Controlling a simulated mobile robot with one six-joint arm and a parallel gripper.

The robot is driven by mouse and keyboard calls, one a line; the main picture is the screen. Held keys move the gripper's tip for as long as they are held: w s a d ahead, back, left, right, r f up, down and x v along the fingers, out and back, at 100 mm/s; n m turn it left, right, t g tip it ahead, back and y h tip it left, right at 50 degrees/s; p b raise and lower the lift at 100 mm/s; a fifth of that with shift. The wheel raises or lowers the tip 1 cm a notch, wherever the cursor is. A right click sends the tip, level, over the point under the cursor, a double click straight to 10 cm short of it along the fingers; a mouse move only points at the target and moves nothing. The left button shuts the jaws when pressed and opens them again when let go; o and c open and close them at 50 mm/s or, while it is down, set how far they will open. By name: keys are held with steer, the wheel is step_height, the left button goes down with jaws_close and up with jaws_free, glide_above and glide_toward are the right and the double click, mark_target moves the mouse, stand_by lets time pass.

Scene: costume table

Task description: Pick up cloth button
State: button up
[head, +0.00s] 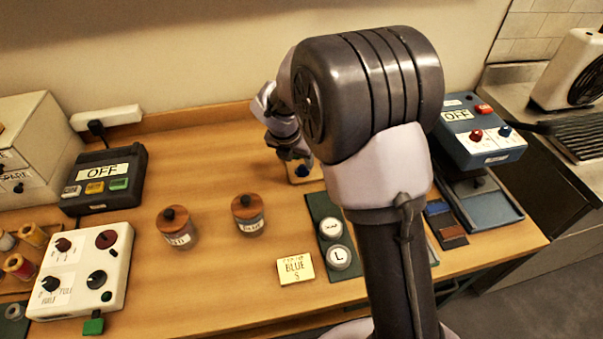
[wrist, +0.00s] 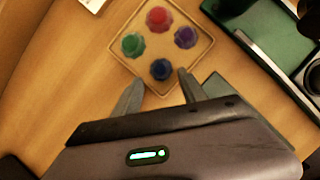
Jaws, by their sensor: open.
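A small tan square tray (wrist: 124,62) in the wrist view holds several round, scalloped button-like pieces. They are a red one (wrist: 159,19), a green one (wrist: 133,45), a purple one (wrist: 185,38) and a dark blue one (wrist: 161,69). I cannot tell by texture which are cloth. My gripper (wrist: 158,86) is open and empty, its fingertips at the tray's near corner, on either side of the dark blue piece in the picture. In the head view my gripper (head: 292,153) is over the tray, of which only part shows, with a dark blue piece (head: 303,171) visible.
A dark green tray (head: 318,205) with round white-labelled lids lies beside the tan tray. A card (head: 295,269) reads BLUE S. Two wooden-lidded jars (head: 177,228) stand to the left. A blue control box (head: 480,135) is at the right. My arm hides part of the table.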

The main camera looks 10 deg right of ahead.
mark_target(302, 167)
steer(key=b+x, duration=0.3)
steer(key=x, duration=0.1)
steer(key=shift+f, duration=0.45)
steer(key=shift+w+d+f, duration=0.15)
steer(key=shift+f, duration=0.05)
steer(key=shift+r, duration=0.2)
jaws_close()
